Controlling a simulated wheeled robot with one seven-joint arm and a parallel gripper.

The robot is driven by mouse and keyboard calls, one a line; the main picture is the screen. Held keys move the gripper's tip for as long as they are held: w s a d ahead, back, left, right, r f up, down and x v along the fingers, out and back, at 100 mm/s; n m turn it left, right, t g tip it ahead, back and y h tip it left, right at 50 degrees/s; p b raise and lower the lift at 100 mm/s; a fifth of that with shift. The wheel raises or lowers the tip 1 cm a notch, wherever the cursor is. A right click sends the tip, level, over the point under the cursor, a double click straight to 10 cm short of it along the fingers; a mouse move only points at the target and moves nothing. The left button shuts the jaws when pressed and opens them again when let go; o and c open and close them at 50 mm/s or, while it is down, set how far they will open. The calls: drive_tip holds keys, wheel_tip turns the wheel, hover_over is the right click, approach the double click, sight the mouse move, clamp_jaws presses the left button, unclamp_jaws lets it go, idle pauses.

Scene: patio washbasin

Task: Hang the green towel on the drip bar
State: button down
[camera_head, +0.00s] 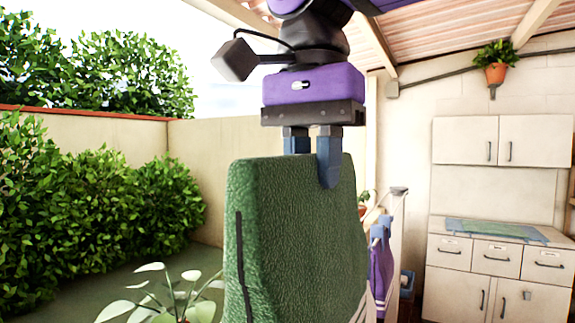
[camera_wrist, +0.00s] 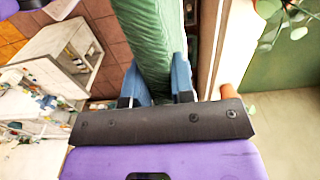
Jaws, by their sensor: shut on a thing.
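The green towel (camera_head: 300,225) hangs from my gripper (camera_head: 314,150) in the head view and fills the lower middle. Its top edge is between the two blue fingers, and a dark strip runs down its left side. The wrist view shows the towel (camera_wrist: 150,38) running away between the fingers of my gripper (camera_wrist: 158,85). I cannot clearly make out the drip bar; the towel hides much of what stands behind it. A pale post (camera_head: 397,212) shows right of the towel. I cannot tell whether the towel touches anything below.
A purple cloth (camera_head: 381,270) with blue tops hangs right of the towel. A leafy plant (camera_head: 170,300) stands at lower left. White cabinets (camera_head: 490,262) stand at the far right. A wall and bushes (camera_head: 90,190) lie to the left.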

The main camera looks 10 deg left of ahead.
drive_tip(key=s+d, duration=0.5)
drive_tip(key=d, duration=0.7)
drive_tip(key=shift+r, duration=0.4)
drive_tip(key=shift+w, duration=0.1)
